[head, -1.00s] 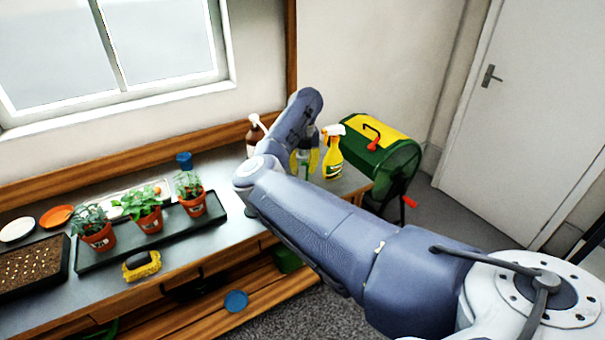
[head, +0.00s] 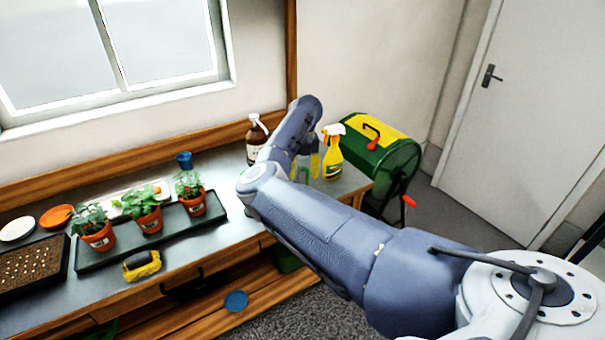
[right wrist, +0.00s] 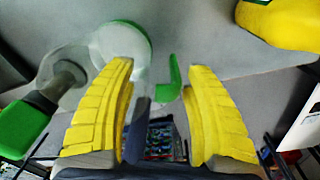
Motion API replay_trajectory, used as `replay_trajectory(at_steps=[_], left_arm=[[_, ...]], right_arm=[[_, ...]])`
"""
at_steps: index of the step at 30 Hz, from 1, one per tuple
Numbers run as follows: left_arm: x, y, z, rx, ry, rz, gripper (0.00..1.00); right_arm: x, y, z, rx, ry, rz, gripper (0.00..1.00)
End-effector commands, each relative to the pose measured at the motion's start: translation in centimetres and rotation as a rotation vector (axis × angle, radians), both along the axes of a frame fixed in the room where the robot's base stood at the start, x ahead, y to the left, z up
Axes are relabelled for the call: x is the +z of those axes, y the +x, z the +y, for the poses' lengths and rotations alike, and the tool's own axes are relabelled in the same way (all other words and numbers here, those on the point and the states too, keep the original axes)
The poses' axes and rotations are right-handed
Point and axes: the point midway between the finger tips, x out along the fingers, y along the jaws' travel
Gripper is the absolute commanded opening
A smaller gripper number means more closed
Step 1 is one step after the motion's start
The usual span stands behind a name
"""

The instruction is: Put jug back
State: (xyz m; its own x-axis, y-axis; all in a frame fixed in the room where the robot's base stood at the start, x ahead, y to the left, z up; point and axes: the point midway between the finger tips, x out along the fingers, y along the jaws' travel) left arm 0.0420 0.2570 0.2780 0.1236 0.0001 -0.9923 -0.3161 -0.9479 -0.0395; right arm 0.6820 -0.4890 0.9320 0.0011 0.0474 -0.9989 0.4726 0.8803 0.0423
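A clear jug (head: 304,168) with green parts seems to stand on the right end of the bench in the head view, mostly hidden by my right arm. In the right wrist view a see-through round body with a green rim (right wrist: 122,42) lies by the left finger. A green hooked piece, perhaps the jug's handle (right wrist: 172,82), shows between the fingers. My right gripper (right wrist: 157,70) has yellow pads set well apart and is open; the head view shows its pads (head: 306,166) low over the bench. I cannot tell whether they touch the jug. My left gripper is out of view.
A yellow spray bottle (head: 332,158) stands close right of the gripper, a brown pump bottle (head: 255,145) to its left. A green and yellow drum (head: 385,158) is beyond the bench end. Potted plants on a tray (head: 165,232) and a blue cup (head: 184,160) are further left.

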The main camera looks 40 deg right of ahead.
Motion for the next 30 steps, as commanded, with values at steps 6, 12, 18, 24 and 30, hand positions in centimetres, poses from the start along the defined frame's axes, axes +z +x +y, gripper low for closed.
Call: replay_trajectory(at_steps=[6, 12, 18, 24, 30], left_arm=[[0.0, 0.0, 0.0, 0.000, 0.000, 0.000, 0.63], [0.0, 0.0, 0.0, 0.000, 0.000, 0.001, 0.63], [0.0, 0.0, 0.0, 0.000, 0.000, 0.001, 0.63], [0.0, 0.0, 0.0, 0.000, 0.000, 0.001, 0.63], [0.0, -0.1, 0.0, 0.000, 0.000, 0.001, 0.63]], right_arm=[[0.4, 0.0, 0.0, 0.000, 0.000, -0.001, 0.51], [2.9, 0.1, -0.1, 0.000, 0.000, -0.004, 0.51], [6.5, 0.1, -0.3, -0.001, 0.000, -0.004, 0.51], [9.6, 0.1, -0.4, 0.000, 0.002, -0.003, 0.51], [11.5, 0.0, -0.5, 0.000, 0.000, -0.001, 0.51]])
